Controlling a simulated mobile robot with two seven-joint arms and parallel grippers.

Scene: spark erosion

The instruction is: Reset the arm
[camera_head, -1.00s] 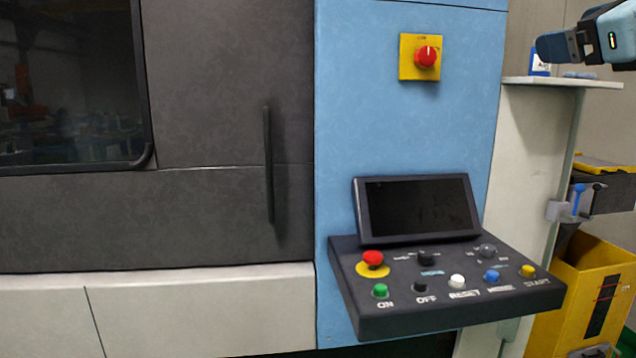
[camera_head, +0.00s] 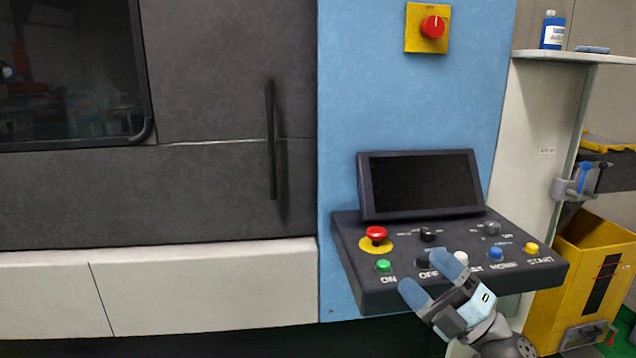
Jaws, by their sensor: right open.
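My right gripper (camera_head: 432,280) is in the head view at the lower right, in front of the control panel (camera_head: 362,284). Its two blue fingers are apart and nothing shows between them. One finger overlaps the panel near the OFF button (camera_head: 424,260) and the white RESET button (camera_head: 462,257), partly covering the labels. The other finger is at the panel's front edge. I cannot tell whether either finger touches the panel. My left gripper is not in view.
The panel also carries a red emergency button (camera_head: 376,233), a green ON button (camera_head: 383,265), a blue button (camera_head: 495,253) and a yellow START button (camera_head: 531,248). A dark screen (camera_head: 420,185) stands behind them. A shelf (camera_head: 570,56) with a blue bottle (camera_head: 552,31) is at right.

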